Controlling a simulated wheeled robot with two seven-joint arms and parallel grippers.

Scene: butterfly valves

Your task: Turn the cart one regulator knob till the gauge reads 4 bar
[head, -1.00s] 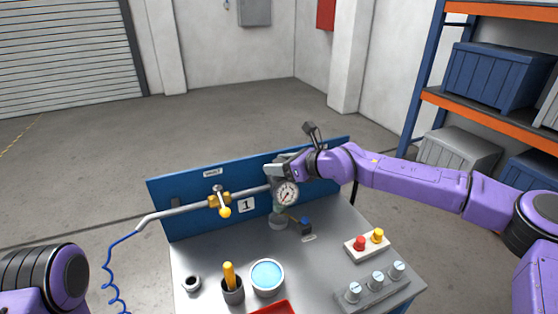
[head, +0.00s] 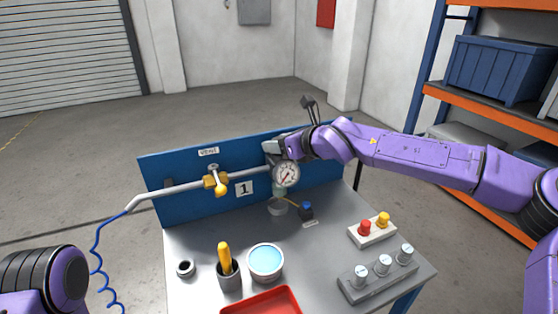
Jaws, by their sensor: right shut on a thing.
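The cart (head: 330,238) has a grey top and a blue back panel (head: 160,217) with a "1" plate (head: 244,189). A round white pressure gauge (head: 286,174) sits on the regulator in front of the panel; its needle is too small to read surely. My right gripper (head: 277,149) is shut on the regulator knob just above the gauge; the gripper hides the knob. My left arm shows at the lower left, but its gripper is out of view.
A grey pipe with a yellow-handled valve (head: 217,183) runs left to a blue coiled hose (head: 97,260). On the cart top stand a cup with a yellow handle (head: 228,270), a blue-filled bowl (head: 265,262), a red tray (head: 262,301), a button box (head: 371,231) and a three-knob block (head: 377,272).

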